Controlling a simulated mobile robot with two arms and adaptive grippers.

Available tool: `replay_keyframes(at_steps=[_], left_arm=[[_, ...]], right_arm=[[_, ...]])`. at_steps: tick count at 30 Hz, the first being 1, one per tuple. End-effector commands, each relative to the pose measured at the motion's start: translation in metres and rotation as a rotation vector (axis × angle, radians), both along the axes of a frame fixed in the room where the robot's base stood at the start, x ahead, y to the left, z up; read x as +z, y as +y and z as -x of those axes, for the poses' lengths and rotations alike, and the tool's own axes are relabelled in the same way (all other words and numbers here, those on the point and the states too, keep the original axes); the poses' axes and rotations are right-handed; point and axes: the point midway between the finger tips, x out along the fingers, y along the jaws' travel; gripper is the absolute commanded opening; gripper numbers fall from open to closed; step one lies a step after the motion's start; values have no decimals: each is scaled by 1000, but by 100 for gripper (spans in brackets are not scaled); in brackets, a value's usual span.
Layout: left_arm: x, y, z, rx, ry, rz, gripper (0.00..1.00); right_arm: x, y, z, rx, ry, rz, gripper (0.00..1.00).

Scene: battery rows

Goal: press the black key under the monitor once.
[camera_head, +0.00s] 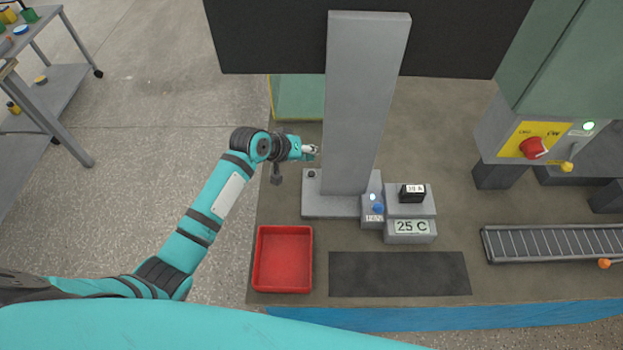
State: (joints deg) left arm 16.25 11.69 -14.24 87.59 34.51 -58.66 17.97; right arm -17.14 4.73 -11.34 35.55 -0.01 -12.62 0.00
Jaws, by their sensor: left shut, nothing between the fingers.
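The black key (311,174) is a small dark button on the left rear corner of the grey base plate (330,208). The plate carries the wide grey post of the dark monitor (270,40). My left gripper (316,152) is shut and empty. It shows just behind the key in the picture, close to the left side of the post. A gap shows between fingertips and key; the height of the fingertips is hard to tell. My right gripper is not in view.
A blue button (378,209) sits on a small box right of the plate, beside a "25 C" unit (410,227). A red tray (283,259), a dark mat (400,273) and a roller conveyor (555,243) lie nearer. A red knob (533,148) is at right.

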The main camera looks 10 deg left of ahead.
Motion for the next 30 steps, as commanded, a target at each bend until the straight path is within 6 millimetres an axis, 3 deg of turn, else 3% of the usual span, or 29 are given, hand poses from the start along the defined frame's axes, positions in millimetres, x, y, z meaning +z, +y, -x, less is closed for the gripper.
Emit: replay_keyframes(at_steps=[1,3,9,30], left_arm=[[-15,0,0,0,-1,1,0],[-23,0,0,0,0,0,0],[-39,0,0,0,1,1,0],[-42,0,0,-1,1,1,0]], right_arm=[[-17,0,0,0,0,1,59],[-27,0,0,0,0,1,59],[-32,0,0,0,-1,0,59],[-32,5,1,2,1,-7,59]])
